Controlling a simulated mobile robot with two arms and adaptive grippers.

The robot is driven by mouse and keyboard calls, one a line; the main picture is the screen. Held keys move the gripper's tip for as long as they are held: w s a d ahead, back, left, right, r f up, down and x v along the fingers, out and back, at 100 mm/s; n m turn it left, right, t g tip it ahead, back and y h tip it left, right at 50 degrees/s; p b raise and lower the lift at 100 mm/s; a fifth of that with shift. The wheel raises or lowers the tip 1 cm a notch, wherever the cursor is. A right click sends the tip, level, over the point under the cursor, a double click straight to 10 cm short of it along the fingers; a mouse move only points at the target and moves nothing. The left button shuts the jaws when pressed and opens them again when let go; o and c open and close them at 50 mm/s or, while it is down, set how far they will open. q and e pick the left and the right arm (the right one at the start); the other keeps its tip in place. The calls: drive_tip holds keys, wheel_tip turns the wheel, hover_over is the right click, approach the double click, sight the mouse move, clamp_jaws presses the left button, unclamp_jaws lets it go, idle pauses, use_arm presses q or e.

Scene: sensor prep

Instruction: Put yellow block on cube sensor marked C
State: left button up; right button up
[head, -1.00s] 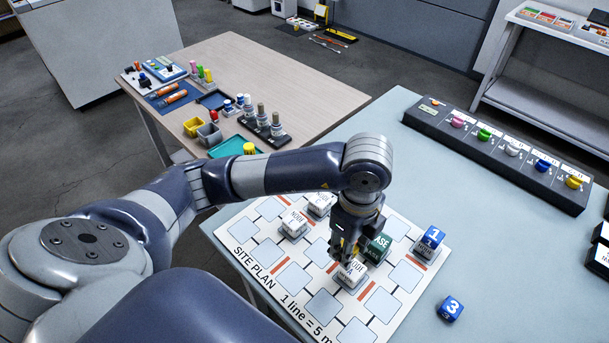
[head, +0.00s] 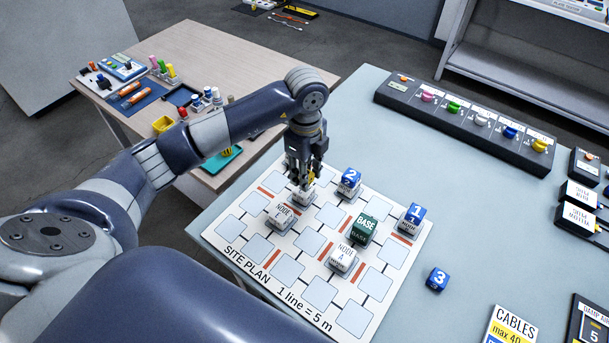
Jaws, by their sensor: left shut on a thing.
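My left gripper (head: 304,178) points down over the back-left part of the site plan board (head: 215,243). It is shut on a small yellow block (head: 311,177), mostly hidden by the fingers. Directly below is a white cube sensor (head: 303,196); its letter is hidden, and I cannot tell whether the block touches it. A white cube marked NODE, with a letter that looks like C (head: 282,219), sits just in front and to the left of it. The cube marked NODE A (head: 343,259) stands nearer the front. My right gripper is not in view.
A green BASE block (head: 364,229) and blue blocks 2 (head: 349,182) and 1 (head: 412,218) stand on the board. Blue block 3 (head: 437,279) lies on the table to the right. A black panel with coloured knobs (head: 465,125) lies at the back.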

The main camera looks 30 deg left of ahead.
use_arm(q)
drive_tip(key=shift+w+a, duration=0.2)
drive_tip(key=shift+f, duration=0.25)
wheel_tip(320, 180, down, 2)
drive_tip(key=shift+s+f+p, duration=0.1)
drive_tip(key=shift+p, duration=0.45)
drive_tip(key=shift+f, duration=0.45)
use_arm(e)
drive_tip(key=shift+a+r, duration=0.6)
use_arm(q)
drive_tip(key=shift+f, duration=0.2)
drive_tip(key=o, duration=0.9)
drive_tip(key=shift+r, duration=0.1)
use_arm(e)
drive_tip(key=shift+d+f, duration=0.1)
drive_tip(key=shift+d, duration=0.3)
